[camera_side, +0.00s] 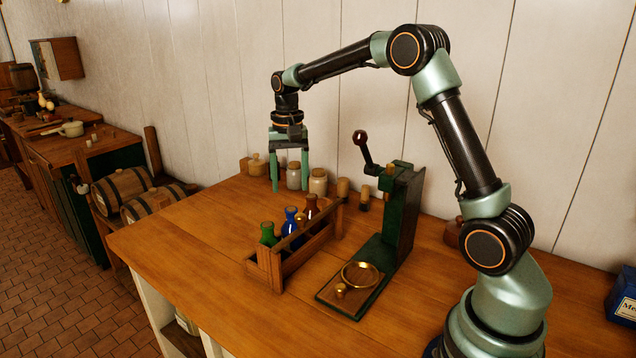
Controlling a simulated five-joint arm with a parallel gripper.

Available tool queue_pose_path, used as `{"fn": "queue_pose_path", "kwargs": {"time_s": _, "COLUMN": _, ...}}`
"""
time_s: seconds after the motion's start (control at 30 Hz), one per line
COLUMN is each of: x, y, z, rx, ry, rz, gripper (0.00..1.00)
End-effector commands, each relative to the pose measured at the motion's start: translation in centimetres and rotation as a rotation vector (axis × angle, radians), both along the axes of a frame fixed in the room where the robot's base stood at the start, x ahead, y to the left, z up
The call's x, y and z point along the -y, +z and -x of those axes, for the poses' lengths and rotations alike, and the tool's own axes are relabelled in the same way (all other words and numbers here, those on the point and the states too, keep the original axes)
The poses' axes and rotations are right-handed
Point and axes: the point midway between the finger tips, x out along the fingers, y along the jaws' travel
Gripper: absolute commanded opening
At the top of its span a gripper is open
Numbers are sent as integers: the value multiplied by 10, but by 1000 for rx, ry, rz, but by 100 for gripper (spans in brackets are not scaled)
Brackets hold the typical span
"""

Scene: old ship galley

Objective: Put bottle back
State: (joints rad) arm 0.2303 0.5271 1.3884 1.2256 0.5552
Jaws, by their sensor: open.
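A wooden bottle rack (264,276) stands on the table left of centre.
A dark green lever press (400,220) with a brass ring (360,274) on its base stands right of the rack. Jars (318,182) line the wall. A blue box (623,298) is far right. The table's left part is clear.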

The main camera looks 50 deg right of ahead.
Motion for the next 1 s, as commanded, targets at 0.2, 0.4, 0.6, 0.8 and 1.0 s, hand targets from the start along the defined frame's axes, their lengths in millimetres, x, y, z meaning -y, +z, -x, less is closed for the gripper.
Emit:
{"fn": "queue_pose_path", "kwargs": {"time_s": 0.2, "x": 0, "y": 40, "z": 0, "rx": 2, "ry": 0, "rz": 1, "gripper": 68}}
{"fn": "queue_pose_path", "kwargs": {"time_s": 0.4, "x": 0, "y": 57, "z": 0, "rx": 2, "ry": 2, "rz": 1, "gripper": 68}}
{"fn": "queue_pose_path", "kwargs": {"time_s": 0.6, "x": -16, "y": 77, "z": 16, "rx": 49, "ry": 77, "rz": 13, "gripper": 68}}
{"fn": "queue_pose_path", "kwargs": {"time_s": 0.8, "x": -46, "y": 100, "z": 55, "rx": 156, "ry": 251, "rz": 45, "gripper": 68}}
{"fn": "queue_pose_path", "kwargs": {"time_s": 1.0, "x": -73, "y": 107, "z": 102, "rx": 264, "ry": 432, "rz": 87, "gripper": 68}}
